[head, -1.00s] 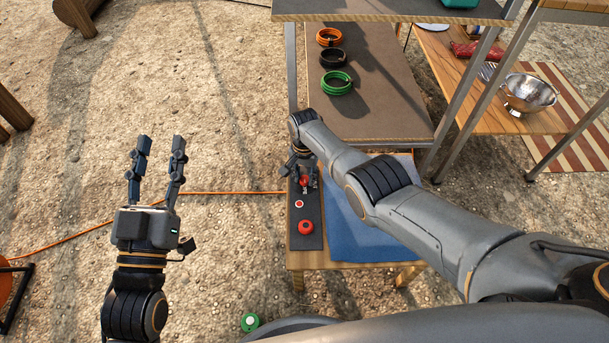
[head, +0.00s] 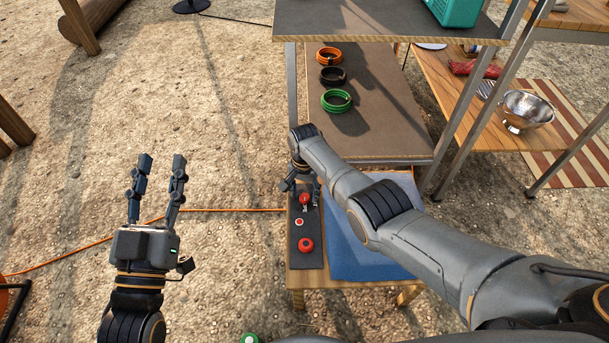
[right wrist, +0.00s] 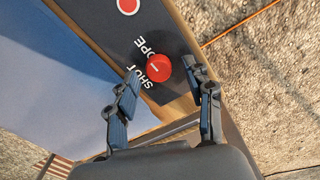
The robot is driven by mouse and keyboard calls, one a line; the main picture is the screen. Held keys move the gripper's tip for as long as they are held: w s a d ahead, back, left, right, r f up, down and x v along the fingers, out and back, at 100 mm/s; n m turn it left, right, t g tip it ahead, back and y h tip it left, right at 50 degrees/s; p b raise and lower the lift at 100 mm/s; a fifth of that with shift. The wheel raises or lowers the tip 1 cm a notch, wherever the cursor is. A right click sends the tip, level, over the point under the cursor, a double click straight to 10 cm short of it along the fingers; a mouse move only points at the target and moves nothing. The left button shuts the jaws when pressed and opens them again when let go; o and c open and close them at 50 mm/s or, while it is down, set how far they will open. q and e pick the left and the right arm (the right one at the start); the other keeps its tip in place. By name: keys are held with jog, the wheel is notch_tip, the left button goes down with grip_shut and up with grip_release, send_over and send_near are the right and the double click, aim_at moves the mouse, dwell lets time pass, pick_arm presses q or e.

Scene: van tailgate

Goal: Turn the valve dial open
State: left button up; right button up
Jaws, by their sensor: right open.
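The red valve dial (head: 305,199) sits on a dark panel (head: 295,262) along the left side of the wooden table. In the right wrist view the dial (right wrist: 159,67) has a small white mark, and the words SHUT and OPEN are partly covered beside it. I cannot tell for sure which word the mark points to. My right gripper (right wrist: 165,76) is open, its fingers on either side of the dial with gaps between. In the head view the right gripper (head: 303,187) is partly hidden. My left gripper (head: 157,165) is open and empty over the gravel, left of the table.
A white-and-red button (head: 299,222) and a red knob (head: 305,245) are on the same panel. A blue mat (head: 365,250) lies to the right. Coiled orange, black and green hoses stand on a shelf behind. An orange cable crosses the gravel.

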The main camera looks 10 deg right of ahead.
aim_at(305, 196)
notch_tip(305, 196, up, 11)
dwell(0.4)
jog(key=shift+f, duration=0.1)
dwell(0.3)
